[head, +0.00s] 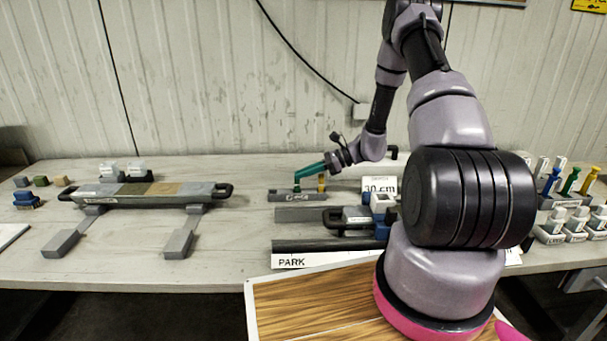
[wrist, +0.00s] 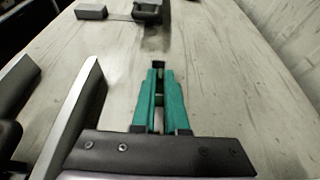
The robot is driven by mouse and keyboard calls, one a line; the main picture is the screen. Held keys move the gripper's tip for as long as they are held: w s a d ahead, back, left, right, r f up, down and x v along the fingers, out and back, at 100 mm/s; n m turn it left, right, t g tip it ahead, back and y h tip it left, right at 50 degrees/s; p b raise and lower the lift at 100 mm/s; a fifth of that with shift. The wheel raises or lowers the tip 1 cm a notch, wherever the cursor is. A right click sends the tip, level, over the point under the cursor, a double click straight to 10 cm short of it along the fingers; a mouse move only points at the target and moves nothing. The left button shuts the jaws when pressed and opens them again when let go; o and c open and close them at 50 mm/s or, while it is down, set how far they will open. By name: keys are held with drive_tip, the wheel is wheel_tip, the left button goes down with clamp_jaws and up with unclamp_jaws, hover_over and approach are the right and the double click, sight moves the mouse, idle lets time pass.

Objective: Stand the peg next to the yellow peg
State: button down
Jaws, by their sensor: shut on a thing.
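My gripper (head: 299,177) has teal fingers and reaches left over a small grey block (head: 284,197) on the bench. It is shut on a small dark peg (head: 297,187), mostly hidden by the fingertips. The peg is over the block, left of the yellow peg (head: 321,183); I cannot tell whether it touches the block. The yellow peg stands upright at the block's right part, beneath my fingers. In the wrist view, my gripper's fingers (wrist: 158,76) converge on a dark end (wrist: 158,65), which looks like the held peg. The yellow peg is not visible there.
A long grey tray with black handles (head: 150,193) lies to the left. Dark and grey bars (head: 310,215) lie in front of the block, by a PARK label (head: 300,262). Coloured pegs in holders (head: 570,182) stand at the right. Bare bench shows left of the block.

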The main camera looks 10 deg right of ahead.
drive_tip(key=c, duration=0.9)
unclamp_jaws()
drive_tip(key=shift+f, duration=0.1)
